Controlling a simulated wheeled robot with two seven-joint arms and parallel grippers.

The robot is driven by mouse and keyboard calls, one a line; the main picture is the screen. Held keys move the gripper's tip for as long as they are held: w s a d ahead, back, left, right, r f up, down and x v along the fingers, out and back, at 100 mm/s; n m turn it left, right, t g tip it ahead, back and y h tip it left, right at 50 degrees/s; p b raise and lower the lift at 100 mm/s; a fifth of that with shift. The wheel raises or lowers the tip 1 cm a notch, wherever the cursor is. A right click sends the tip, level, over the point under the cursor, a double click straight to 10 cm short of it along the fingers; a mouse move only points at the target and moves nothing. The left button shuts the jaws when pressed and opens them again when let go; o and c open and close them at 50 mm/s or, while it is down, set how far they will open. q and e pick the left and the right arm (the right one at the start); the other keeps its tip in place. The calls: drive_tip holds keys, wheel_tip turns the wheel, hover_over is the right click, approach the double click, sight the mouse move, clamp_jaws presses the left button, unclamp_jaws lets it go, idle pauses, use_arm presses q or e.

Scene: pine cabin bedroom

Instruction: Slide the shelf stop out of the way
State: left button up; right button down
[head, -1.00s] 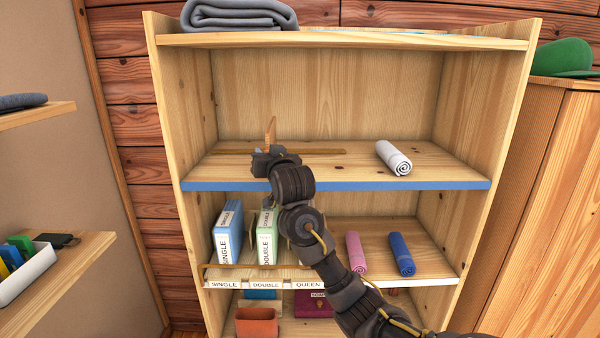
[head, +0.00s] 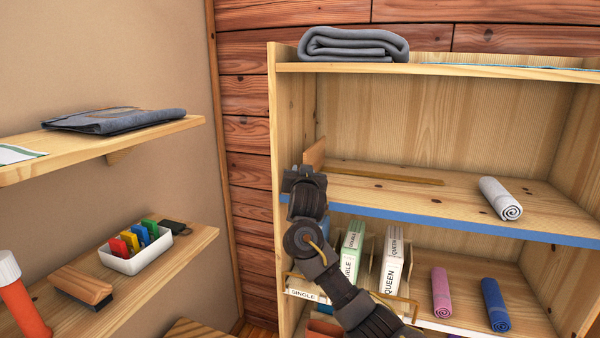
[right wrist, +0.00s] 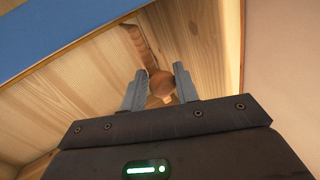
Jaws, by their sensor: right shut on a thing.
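The shelf stop, a wooden upright piece (head: 315,152), stands at the left end of the upper shelf (head: 430,200), close to the left side panel. A thin wooden rail (head: 390,173) runs along the shelf to its right. My right gripper (head: 304,178) is at the shelf's blue front edge, shut on the stop. In the right wrist view, the fingers (right wrist: 160,85) are on either side of a round wooden knob (right wrist: 162,84), with the stop's board (right wrist: 141,47) behind it. My left gripper is not in view.
A rolled white towel (head: 500,197) lies on the upper shelf, to the right. Below are upright labelled boxes (head: 352,248), a pink roll (head: 441,292) and a blue roll (head: 496,304). Wall shelves at left hold a white tray (head: 135,252) and folded cloth (head: 115,120).

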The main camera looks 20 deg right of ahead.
drive_tip(key=shift+a, duration=0.1)
drive_tip(key=c, duration=1.2)
unclamp_jaws()
drive_tip(key=b+v, duration=0.1)
drive_tip(key=v, duration=0.9)
drive_tip(key=shift+s+a, duration=0.15)
drive_tip(key=shift+s, duration=0.2)
